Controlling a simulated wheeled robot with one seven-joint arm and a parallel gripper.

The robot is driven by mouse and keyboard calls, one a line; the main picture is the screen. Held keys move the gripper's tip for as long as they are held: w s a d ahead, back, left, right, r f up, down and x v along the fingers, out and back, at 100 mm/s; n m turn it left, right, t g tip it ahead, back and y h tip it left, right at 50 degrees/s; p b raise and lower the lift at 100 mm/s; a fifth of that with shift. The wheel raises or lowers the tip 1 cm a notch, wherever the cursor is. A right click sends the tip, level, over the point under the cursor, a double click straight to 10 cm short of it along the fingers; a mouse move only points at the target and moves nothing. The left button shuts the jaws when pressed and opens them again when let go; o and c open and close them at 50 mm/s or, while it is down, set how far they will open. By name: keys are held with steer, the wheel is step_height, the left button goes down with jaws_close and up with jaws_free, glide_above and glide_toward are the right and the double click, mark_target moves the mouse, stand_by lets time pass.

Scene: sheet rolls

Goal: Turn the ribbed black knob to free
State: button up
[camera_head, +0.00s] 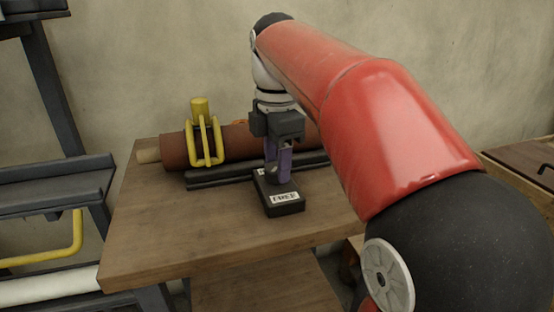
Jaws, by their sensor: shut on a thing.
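A small black box (282,208) stands on the wooden table and bears a white label reading FREE (284,197) on its front. My gripper (277,173) points straight down over the top of this box, with its purple fingers closed together there. The ribbed black knob is mostly or wholly hidden by the fingers, so its angle cannot be told. A second label behind the fingers is largely covered. My red arm reaches in from the right and hides part of the table.
A dark rack (50,185) stands at left. The table's (170,225) left and front areas are clear.

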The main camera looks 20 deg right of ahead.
steer(key=n, duration=0.3)
steer(key=shift+n, duration=2.2)
steer(key=o, duration=1)
steer(key=shift+r, duration=3.9)
